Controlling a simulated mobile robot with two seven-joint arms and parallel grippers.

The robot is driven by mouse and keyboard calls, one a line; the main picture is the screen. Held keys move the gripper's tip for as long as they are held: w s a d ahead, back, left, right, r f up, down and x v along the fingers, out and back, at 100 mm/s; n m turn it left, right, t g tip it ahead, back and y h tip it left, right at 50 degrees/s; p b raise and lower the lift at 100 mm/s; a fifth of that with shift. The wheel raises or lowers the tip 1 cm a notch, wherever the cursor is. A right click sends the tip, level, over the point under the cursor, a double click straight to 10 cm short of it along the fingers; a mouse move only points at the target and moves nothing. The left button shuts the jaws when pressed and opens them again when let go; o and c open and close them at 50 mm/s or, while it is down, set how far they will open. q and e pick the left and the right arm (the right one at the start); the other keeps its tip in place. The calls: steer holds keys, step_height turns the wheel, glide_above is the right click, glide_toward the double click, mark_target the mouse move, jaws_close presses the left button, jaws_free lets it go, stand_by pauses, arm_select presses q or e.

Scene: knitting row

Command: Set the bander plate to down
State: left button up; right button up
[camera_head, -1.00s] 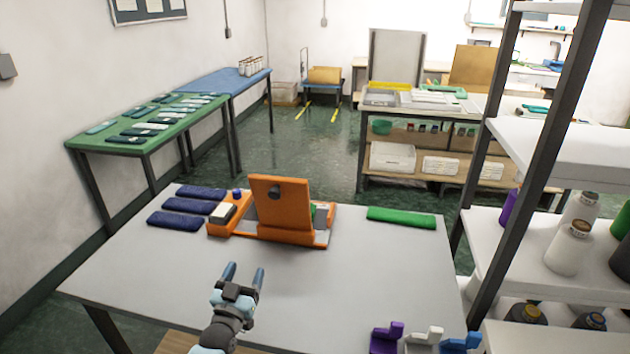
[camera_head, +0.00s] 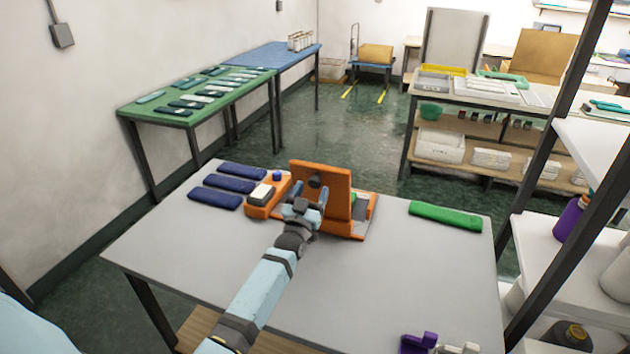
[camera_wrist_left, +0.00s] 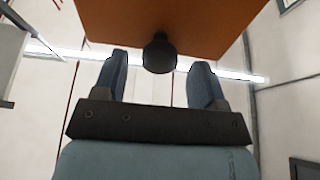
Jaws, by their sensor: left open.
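The bander plate (camera_head: 338,190) is an orange panel standing raised and tilted on the orange bander base (camera_head: 360,226) on the grey table. A dark round knob (camera_head: 314,181) sits on the plate's face. My left gripper (camera_head: 308,194) is open, close in front of the plate and just below the knob. In the left wrist view the orange plate (camera_wrist_left: 165,22) fills the top, and the dark knob (camera_wrist_left: 159,54) shows between and beyond the two open fingertips (camera_wrist_left: 159,75). I cannot tell whether a finger touches it. My right gripper is not in view.
Several folded navy bands (camera_head: 222,184) lie left of the bander, and a green band (camera_head: 445,216) lies to its right. A shelf rack (camera_head: 565,110) stands at the right. The table front (camera_head: 400,290) is mostly clear.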

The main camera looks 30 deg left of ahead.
mark_target(314, 186)
arm_select(q)
steer(key=shift+x, duration=1.55)
steer(key=shift+c, duration=0.2)
